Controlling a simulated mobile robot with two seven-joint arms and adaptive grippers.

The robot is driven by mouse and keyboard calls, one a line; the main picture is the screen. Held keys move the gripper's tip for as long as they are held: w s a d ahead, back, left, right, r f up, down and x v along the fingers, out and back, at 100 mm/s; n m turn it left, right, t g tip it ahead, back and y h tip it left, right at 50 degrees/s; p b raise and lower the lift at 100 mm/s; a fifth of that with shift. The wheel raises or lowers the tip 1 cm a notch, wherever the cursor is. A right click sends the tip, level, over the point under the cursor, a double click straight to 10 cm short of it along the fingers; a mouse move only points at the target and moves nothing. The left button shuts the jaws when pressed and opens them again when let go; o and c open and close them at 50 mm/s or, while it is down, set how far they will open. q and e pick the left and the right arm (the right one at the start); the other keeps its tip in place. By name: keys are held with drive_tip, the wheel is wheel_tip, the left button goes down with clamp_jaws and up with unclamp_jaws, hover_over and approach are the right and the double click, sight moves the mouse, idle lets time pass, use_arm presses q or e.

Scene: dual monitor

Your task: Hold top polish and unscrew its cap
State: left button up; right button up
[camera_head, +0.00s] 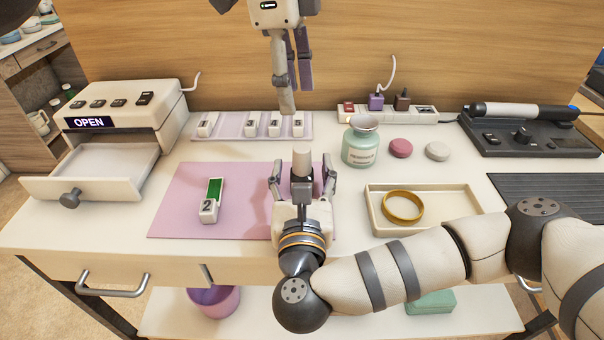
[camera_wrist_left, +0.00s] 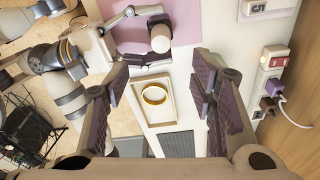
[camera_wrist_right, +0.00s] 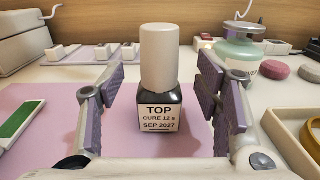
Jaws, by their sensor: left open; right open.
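The top polish is a dark bottle with a tall pale cap and a white label reading TOP (camera_wrist_right: 158,112). It stands upright on the pink mat (camera_head: 180,218); its cap (camera_head: 301,160) shows in the head view, and it shows from above in the left wrist view (camera_wrist_left: 160,38). My right gripper (camera_head: 302,178) is open at the bottle, with one finger on each side. In the right wrist view, gaps show between fingers and bottle. My left gripper (camera_head: 290,98) is open and empty, pointing down above and behind the polish.
A green swatch block marked 2 (camera_head: 210,208) lies on the mat. Behind stands a rack of numbered blocks (camera_head: 230,127). A green jar (camera_head: 359,145) stands to the right, with a tray (camera_head: 460,200) holding a gold ring (camera_head: 402,206). An open drawer (camera_head: 110,170) is at left.

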drive_tip(key=shift+w, duration=0.65)
clamp_jaws()
use_arm(q)
drive_tip(key=d+h, duration=0.1)
drive_tip(key=d, duration=0.1)
drive_tip(key=w+d+r+h, duration=0.1)
drive_tip(key=d, duration=0.2)
drive_tip(key=d+h, duration=0.2)
drive_tip(key=shift+w+d+r+m+t, duration=0.15)
drive_tip(key=shift+d+r+m+t, duration=0.05)
drive_tip(key=shift+r+m+t, duration=0.2)
drive_tip(key=shift+c, duration=0.2)
drive_tip(key=w+d+r+n+t+h, duration=0.2)
drive_tip(key=w+d+r+t+h, duration=0.2)
drive_tip(key=d+r+h, duration=0.55)
drive_tip(key=w+a+r+n+t+y, duration=0.2)
drive_tip(key=w+r+n+t, duration=0.4)
drive_tip(key=r+n, duration=0.15)
drive_tip(key=w+a+n+t+y, duration=0.2)
drive_tip(key=a+n+t+y, duration=0.1)
drive_tip(key=n, duration=0.1)
drive_tip(key=n+g+y, duration=0.5)
drive_tip(key=g+y, duration=0.4)
drive_tip(key=g, duration=0.1)
approach(302, 148)
drive_tip(key=x, duration=0.9)
drive_tip(key=shift+r, duration=0.1)
